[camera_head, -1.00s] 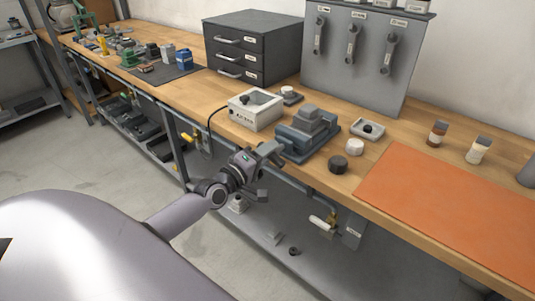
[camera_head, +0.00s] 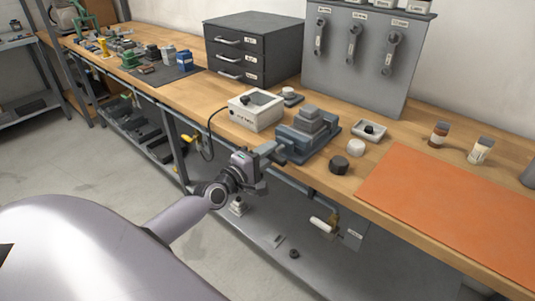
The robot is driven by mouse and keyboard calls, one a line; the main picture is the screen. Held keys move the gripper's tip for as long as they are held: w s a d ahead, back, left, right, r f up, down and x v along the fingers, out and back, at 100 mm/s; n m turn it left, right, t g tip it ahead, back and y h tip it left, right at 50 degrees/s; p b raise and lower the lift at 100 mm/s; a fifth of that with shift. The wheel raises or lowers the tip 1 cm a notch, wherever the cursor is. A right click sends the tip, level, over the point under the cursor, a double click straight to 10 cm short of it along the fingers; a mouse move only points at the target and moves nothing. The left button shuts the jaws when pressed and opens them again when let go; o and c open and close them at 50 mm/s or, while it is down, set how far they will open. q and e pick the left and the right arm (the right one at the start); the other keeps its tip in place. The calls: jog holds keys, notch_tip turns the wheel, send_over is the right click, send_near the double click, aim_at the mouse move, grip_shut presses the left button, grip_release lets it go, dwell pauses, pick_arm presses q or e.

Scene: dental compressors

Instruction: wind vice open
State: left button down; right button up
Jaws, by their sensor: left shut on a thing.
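The blue-grey vice (camera_head: 308,132) stands at the front edge of the wooden bench, with grey stepped blocks on top at its jaws. Its front end and handle (camera_head: 268,148) point toward my left gripper (camera_head: 258,162). The left gripper is at the bench's front edge and is shut on the vice handle. The fingertips are small here and partly hidden, so the exact grip on the handle is hard to see. My right gripper is not in view.
A white box (camera_head: 255,110) with a dark knob stands left of the vice. A black round piece (camera_head: 338,165), a white round piece (camera_head: 356,147) and a small tray (camera_head: 369,131) are to its right. An orange mat (camera_head: 450,215) covers the right bench. Grey drawers (camera_head: 250,48) stand behind.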

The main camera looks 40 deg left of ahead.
pick_arm(q)
jog(key=c, duration=1)
grip_release()
jog(key=shift+s, duration=0.1)
jog(key=s, duration=0.7)
jog(key=shift+a, duration=0.3)
jog(key=s+d+f+m+g+h, duration=0.1)
jog(key=s+d+f+m+g, duration=0.6)
jog(key=s+d+f+m, duration=1)
jog(key=s+f+m, duration=0.1)
jog(key=m, duration=0.1)
jog(key=shift+f+m+g, duration=0.25)
jog(key=shift+m+g, duration=0.05)
jog(key=shift+m, duration=0.1)
